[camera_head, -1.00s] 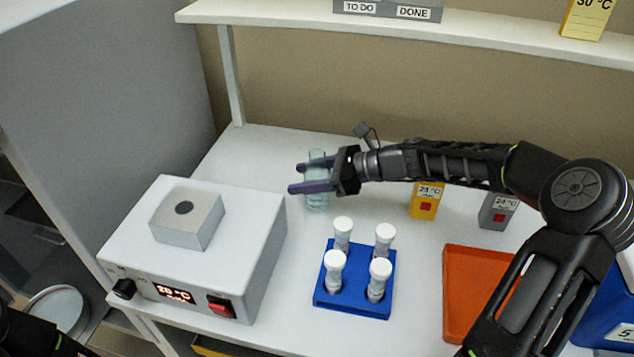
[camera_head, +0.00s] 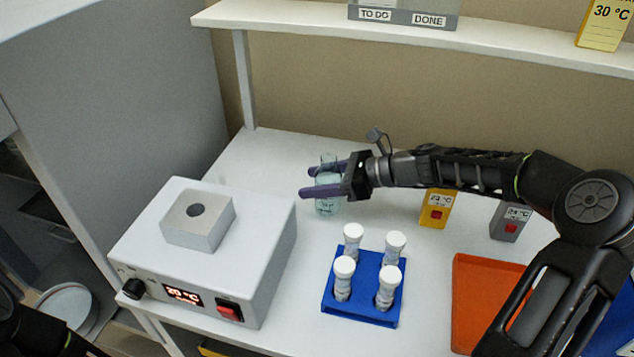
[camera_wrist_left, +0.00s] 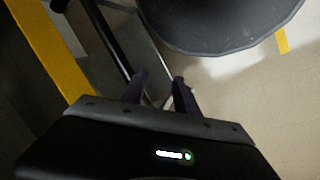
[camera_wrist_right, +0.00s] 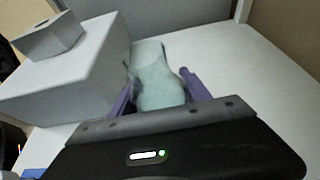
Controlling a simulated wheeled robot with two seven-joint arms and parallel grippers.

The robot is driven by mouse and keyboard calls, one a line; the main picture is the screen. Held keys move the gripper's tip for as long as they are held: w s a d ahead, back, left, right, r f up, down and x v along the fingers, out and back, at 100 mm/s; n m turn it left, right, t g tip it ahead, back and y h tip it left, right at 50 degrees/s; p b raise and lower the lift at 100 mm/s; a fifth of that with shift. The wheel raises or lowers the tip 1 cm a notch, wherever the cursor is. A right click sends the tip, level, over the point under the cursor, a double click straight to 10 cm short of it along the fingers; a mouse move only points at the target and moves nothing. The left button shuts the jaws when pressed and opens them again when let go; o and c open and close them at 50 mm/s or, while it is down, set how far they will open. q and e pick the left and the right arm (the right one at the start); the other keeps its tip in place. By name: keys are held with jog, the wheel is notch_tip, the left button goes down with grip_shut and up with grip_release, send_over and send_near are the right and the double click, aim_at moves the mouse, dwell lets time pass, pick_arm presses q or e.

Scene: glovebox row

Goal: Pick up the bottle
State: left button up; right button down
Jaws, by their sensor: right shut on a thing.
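A pale teal, see-through bottle (camera_head: 327,207) stands upright on the white bench in the head view, seemingly on the surface. My right gripper (camera_head: 307,181) comes in from the right and is shut on the bottle, its purple fingers on either side of it. The right wrist view shows the bottle (camera_wrist_right: 160,85) between the two fingers of the right gripper (camera_wrist_right: 160,82). My left gripper (camera_wrist_left: 159,80) shows in the left wrist view, low over the floor area, fingers apart with nothing between them.
A white heater box (camera_head: 203,262) reading 20 °C stands left of the bottle. A blue rack (camera_head: 362,312) with several white-capped tubes stands in front. A shelf (camera_head: 300,25) runs above.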

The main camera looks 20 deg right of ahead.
jog(key=shift+r, duration=4.8)
jog(key=shift+r, duration=0.1)
